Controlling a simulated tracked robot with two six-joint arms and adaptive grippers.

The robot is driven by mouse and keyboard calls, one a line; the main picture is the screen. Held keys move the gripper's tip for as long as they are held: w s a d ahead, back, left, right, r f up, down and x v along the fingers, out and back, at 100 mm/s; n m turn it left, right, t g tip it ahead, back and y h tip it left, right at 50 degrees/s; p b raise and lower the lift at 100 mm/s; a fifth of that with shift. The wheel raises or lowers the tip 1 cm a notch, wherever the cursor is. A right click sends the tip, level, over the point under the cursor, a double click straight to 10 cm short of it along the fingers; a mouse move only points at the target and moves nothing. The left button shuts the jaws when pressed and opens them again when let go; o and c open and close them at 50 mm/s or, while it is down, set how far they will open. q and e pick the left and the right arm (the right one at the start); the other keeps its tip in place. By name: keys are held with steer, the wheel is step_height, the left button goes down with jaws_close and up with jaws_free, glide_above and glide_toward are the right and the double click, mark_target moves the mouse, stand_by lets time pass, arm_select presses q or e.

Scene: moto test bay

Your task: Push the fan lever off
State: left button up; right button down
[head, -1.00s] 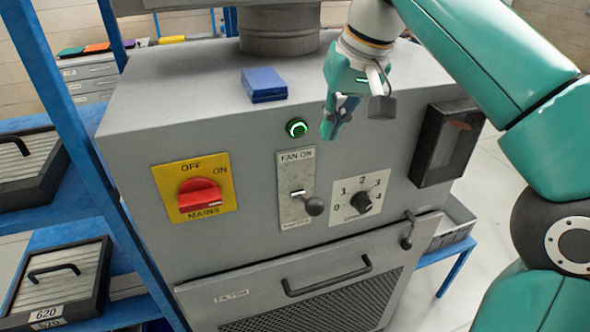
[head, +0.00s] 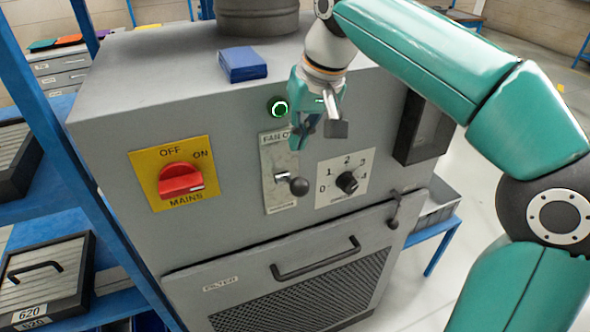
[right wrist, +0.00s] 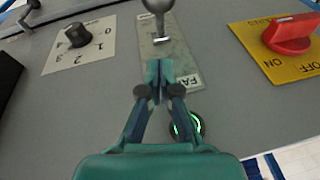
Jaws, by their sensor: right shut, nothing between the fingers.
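The fan lever (head: 299,186) has a dark round knob and sits on a grey plate (head: 270,198) marked FAN on the front of the grey cabinet. In the right wrist view the lever (right wrist: 157,8) stands at the top, beyond my fingertips. My right gripper (head: 304,143) is shut and empty, in front of the plate's upper part and above the lever. In the right wrist view the gripper (right wrist: 158,75) covers part of the FAN label. A gap shows between fingertips and lever there. My left gripper is out of view.
A lit green button (head: 278,108) is just left of my right gripper. A red mains switch (head: 181,181) on a yellow plate is to the left, a black dial (head: 347,182) to the right. A blue box (head: 243,65) lies on top. A filter door handle (head: 316,259) is below.

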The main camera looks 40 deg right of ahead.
mark_target(291, 183)
steer(key=f, duration=0.1)
steer(key=a+f, duration=0.1)
steer(key=f, duration=0.1)
steer(key=s+f, duration=0.1)
steer(key=f, duration=0.1)
steer(key=shift+a+f, duration=0.15)
